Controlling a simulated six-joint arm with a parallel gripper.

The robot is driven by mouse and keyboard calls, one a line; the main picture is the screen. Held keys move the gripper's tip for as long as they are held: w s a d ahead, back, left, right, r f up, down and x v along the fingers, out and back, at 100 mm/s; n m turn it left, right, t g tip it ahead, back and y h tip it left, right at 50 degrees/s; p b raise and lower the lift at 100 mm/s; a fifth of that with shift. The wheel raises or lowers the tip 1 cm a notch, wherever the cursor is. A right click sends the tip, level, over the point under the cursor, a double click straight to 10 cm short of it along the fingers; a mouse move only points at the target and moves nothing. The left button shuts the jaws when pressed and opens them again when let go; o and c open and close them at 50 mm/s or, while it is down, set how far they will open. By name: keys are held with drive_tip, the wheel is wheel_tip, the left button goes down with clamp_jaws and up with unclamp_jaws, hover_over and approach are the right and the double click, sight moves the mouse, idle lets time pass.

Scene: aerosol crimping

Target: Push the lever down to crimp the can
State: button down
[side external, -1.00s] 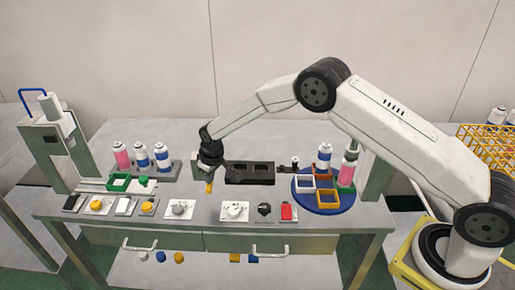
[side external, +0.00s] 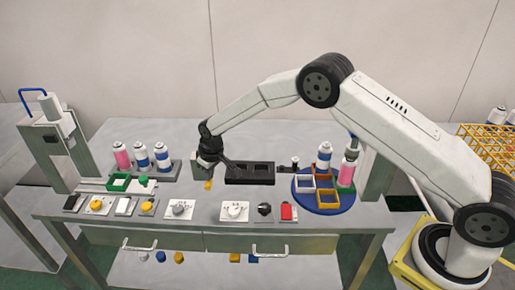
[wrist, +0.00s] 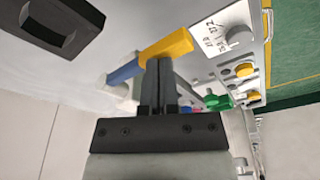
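A grey press (side external: 52,130) stands at the far left of the bench, with a blue bar handle (side external: 32,92) raised at its top. Which part of it is the lever I cannot tell for certain. A green square holder (side external: 120,182) lies at its foot. My gripper (side external: 207,174) is well to the right of the press, above the bench. In the wrist view its dark fingers (wrist: 158,82) are close together at a yellow bar (wrist: 165,45), which appears held at their tips. A blue piece (wrist: 126,70) adjoins the bar in the picture; whether they are joined is unclear.
Pink and blue-banded cans (side external: 142,156) stand in a rack behind the green holder. A black slotted tray (side external: 249,173) is right of my gripper. A blue turntable (side external: 322,207) with coloured square holders is farther right. Knob and button panels (side external: 180,209) line the front edge.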

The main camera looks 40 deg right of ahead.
wheel_tip(320, 180, up, 8)
drive_tip(key=shift+r, duration=0.15)
idle(1.1)
drive_tip(key=shift+r, duration=0.15)
drive_tip(key=shift+r, duration=2.35)
drive_tip(key=s+d+m, duration=0.1)
drive_tip(key=s+d, duration=0.2)
drive_tip(key=s, duration=0.7)
drive_tip(key=s+d+m, duration=0.1)
drive_tip(key=s+d, duration=0.3)
drive_tip(key=s, duration=0.7)
drive_tip(key=s+d+m, duration=0.1)
drive_tip(key=s+d, duration=0.3)
drive_tip(key=s, duration=0.6)
drive_tip(key=shift+s+d+f+h, duration=0.2)
drive_tip(key=shift+s+f+h, duration=0.1)
drive_tip(key=shift+s+f, duration=0.1)
